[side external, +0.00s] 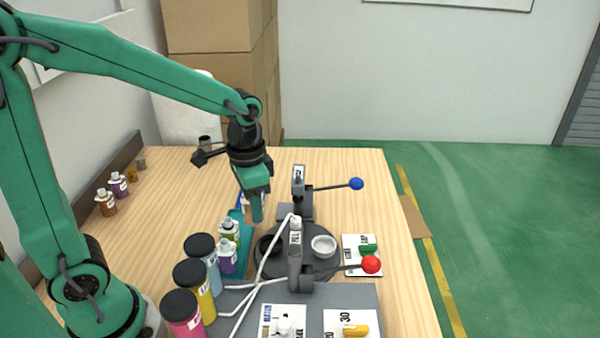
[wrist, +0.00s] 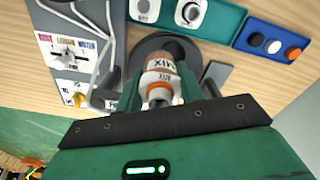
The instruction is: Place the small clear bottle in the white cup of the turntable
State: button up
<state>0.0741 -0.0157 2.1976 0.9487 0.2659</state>
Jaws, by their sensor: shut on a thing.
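My gripper (side external: 253,192) is shut on a small bottle with a white label and orange bands (wrist: 160,80), which I take to be the small clear bottle. In the side view the bottle shows only as a pinkish patch under the green fingers. The gripper hangs behind and left of the dark turntable (side external: 282,272), pointing down. The white cup (side external: 323,246) is on the turntable's right side and looks empty. In the wrist view the held bottle covers part of the turntable, and I cannot make out the white cup.
The fill post (side external: 295,237) and another post (side external: 298,180) stand by the turntable, with red and blue lever knobs. A teal tray of bottles (wrist: 215,50) and a blue tray of caps (wrist: 244,41) lie nearby. Tall coloured bottles (side external: 193,290) stand at front left.

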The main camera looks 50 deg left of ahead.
jog(key=shift+r, duration=0.15)
notch_tip(320, 180, up, 10)
jog(key=shift+r, duration=0.25)
jog(key=w+d, duration=0.2)
jog(key=d, duration=0.6)
jog(key=w+d, duration=0.3)
jog(key=d, duration=0.6)
notch_tip(320, 180, down, 11)
jog(key=w+a+f, duration=0.2)
jog(key=a, duration=0.1)
jog(key=w+a+f, duration=0.2)
jog(key=w+a, duration=0.1)
jog(key=w+a+f, duration=0.3)
jog(key=shift+f, duration=0.1)
jog(key=shift+f, duration=0.15)
jog(key=shift+f, duration=1.85)
